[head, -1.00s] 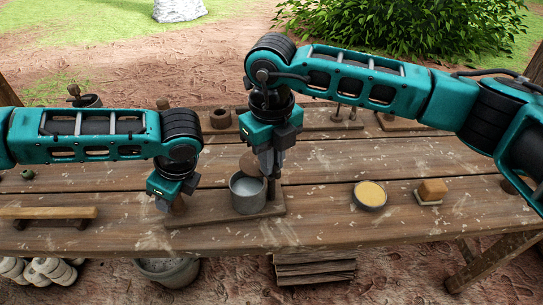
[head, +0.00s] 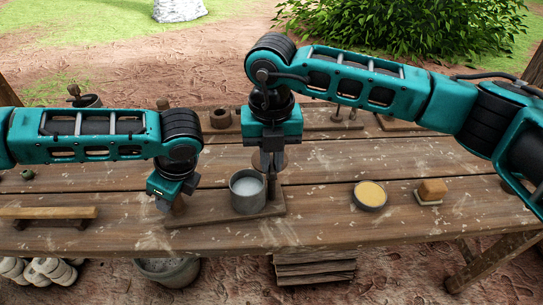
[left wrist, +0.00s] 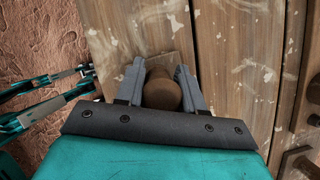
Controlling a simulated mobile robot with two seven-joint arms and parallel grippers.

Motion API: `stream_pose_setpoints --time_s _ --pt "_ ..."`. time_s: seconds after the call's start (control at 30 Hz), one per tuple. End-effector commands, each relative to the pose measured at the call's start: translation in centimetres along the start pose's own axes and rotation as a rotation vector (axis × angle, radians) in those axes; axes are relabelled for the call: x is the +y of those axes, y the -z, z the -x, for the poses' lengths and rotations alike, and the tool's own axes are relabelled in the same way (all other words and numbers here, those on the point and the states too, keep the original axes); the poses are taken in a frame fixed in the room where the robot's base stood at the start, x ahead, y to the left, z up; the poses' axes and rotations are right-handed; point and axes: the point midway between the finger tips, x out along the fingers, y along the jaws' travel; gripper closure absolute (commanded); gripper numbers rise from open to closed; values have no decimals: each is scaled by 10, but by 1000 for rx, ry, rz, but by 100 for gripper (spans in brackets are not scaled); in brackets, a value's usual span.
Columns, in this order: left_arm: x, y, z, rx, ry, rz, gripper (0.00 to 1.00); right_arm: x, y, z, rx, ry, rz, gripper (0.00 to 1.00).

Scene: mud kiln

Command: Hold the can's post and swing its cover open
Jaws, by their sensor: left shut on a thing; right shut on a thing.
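The grey metal can (head: 248,192) stands upright and open-topped on a wooden base board (head: 210,214). My left gripper (head: 167,203) is shut on a brown wooden post (head: 179,203) at the board's left end. In the left wrist view the post's round top (left wrist: 162,91) sits between both fingers. My right gripper (head: 271,168) points down behind the can's right side, shut on the can's round brown cover (head: 282,162), which my fingers partly hide. The cover is clear of the can's mouth. A dark upright piece stands beside the can's right side.
To the right on the table (head: 330,215) are a round dish with yellow content (head: 370,195) and a tan block (head: 433,189) on a small pad. A wooden bar (head: 48,213) lies at left. Racks and a brown ring (head: 220,118) stand at the back.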

Motion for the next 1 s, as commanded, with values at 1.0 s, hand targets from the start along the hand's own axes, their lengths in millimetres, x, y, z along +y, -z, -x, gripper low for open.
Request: stream_pose_setpoints --time_s 1.0 --pt "0 0 0 0 0 -1 100 0 -1 11 -3 -1 -1 61"
